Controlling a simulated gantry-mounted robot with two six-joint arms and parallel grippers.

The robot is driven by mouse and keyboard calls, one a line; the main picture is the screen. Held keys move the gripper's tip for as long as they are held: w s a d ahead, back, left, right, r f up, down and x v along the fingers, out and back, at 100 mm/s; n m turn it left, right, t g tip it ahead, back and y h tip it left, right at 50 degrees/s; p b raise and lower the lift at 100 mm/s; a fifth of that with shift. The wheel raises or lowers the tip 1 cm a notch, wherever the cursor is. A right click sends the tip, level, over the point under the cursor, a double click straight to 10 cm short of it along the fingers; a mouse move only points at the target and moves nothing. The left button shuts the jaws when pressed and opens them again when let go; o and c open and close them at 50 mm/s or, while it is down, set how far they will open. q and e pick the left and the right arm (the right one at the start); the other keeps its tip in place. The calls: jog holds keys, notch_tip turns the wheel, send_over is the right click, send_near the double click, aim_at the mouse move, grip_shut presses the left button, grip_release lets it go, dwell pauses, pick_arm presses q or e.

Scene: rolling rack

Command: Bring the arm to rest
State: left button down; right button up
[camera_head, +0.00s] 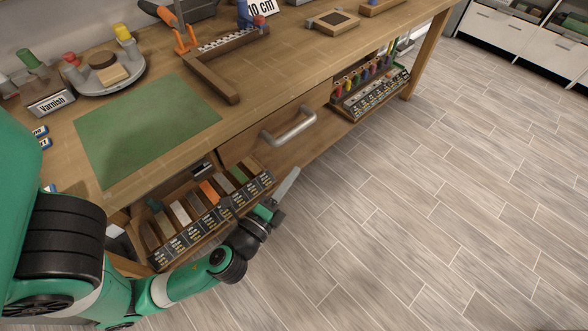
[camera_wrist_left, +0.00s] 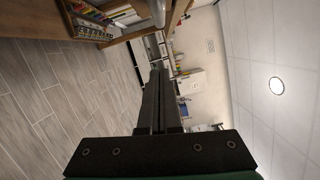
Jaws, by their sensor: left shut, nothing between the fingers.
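My left arm comes in from the lower left in the head view. My left gripper (camera_head: 289,182) is in front of the workbench, off the right end of the sample rack and over open floor. Its fingers are closed together with nothing between them. The left wrist view shows the shut fingers (camera_wrist_left: 158,100) pointing along the bench front towards the far side of the room. My right gripper is in neither view.
The workbench (camera_head: 270,80) carries a green mat (camera_head: 145,125) and a turntable with pots. A sample rack (camera_head: 205,215) and a drawer handle (camera_head: 288,127) stick out from its front. A tool rack (camera_head: 370,92) hangs farther right. The floor (camera_head: 430,200) is clear.

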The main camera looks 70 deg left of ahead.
pick_arm(q)
jog(key=shift+s+d, duration=0.3)
jog(key=shift+s, duration=0.05)
jog(key=shift+w, duration=0.15)
